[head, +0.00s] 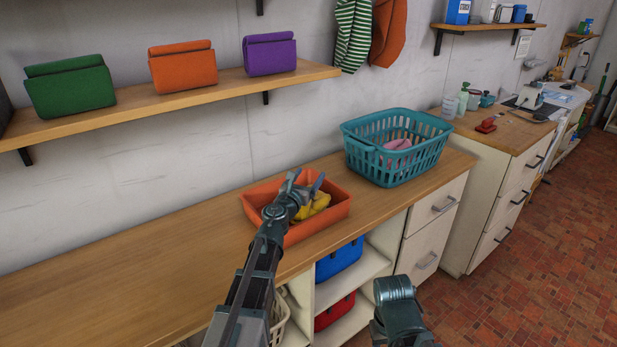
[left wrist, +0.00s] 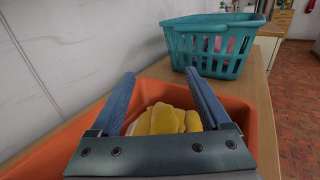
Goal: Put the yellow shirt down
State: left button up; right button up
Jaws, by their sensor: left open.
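The yellow shirt (head: 315,204) lies bunched inside the orange tub (head: 318,228) on the wooden counter. My left gripper (head: 308,180) is above the tub with its fingers spread. In the left wrist view the yellow shirt (left wrist: 166,119) shows between and beyond the open fingers (left wrist: 160,92), and the tub wall (left wrist: 262,112) runs around them. I cannot tell whether the fingers touch the shirt. My right arm shows at the bottom of the head view, but its fingers are not visible.
A teal basket (head: 400,165) with a pink item (head: 397,144) inside stands to the right of the tub. A shelf (head: 200,103) with green, orange and purple folded items is on the wall above. The counter left of the tub (head: 130,250) is clear.

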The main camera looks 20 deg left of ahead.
pick_arm(q)
jog(key=shift+r+p, duration=0.45)
jog(key=s+a, duration=0.1)
jog(key=s, duration=1.1)
jog(key=shift+a+f, duration=0.15)
